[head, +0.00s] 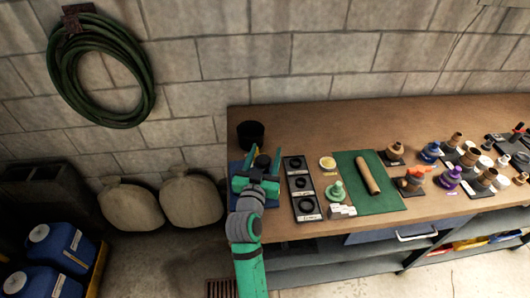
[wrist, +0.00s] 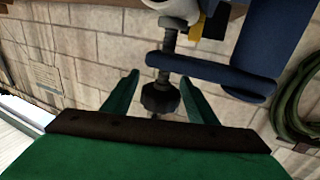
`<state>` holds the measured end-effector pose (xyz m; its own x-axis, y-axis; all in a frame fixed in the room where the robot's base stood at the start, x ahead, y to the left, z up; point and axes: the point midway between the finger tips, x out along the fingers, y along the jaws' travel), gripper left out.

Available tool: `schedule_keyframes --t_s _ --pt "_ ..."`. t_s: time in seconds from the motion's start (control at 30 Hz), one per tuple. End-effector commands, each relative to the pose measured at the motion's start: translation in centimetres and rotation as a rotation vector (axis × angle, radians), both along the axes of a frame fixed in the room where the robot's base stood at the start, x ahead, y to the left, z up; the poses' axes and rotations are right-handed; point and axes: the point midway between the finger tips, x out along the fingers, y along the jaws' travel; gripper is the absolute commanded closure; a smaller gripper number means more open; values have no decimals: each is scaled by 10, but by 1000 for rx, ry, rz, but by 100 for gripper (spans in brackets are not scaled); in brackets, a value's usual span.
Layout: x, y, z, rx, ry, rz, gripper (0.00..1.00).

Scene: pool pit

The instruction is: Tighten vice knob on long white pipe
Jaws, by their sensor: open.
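In the wrist view a dark, faceted vice knob (wrist: 160,98) sits on the end of a threaded screw (wrist: 168,50). The screw passes through the blue arm of the vice (wrist: 215,72). A white piece (wrist: 165,4), perhaps the long white pipe, shows at the top edge; its length is out of view. My gripper (wrist: 159,82) is open, its green fingers on either side of the knob, with a visible gap on each side. In the head view my gripper (head: 262,165) is over the left end of the bench, where the vice and pipe cannot be made out clearly.
The wooden bench (head: 310,112) holds a black cup (head: 250,134), a black tray with rings (head: 302,188), a green mat (head: 371,200) with a tan tube (head: 368,174), and several fittings to the right. A green hose (head: 100,70) hangs on the wall. Blue jugs (head: 60,245) stand lower left.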

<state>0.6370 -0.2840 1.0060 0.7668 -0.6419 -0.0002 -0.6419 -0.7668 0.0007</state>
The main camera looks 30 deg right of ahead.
Motion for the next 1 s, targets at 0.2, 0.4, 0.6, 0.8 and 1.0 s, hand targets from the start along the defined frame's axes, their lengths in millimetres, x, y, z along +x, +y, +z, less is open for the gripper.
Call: schedule_keyframes --t_s 0.2,0.4,0.6,0.8,1.0 --pt "6 -5 0 0 0 1 47" --pt "7 -3 0 0 0 3 47" --pt "7 -3 0 0 0 3 87" --pt "7 -3 -1 1 2 -13 87" --pt "6 -4 -1 1 4 -98 87"
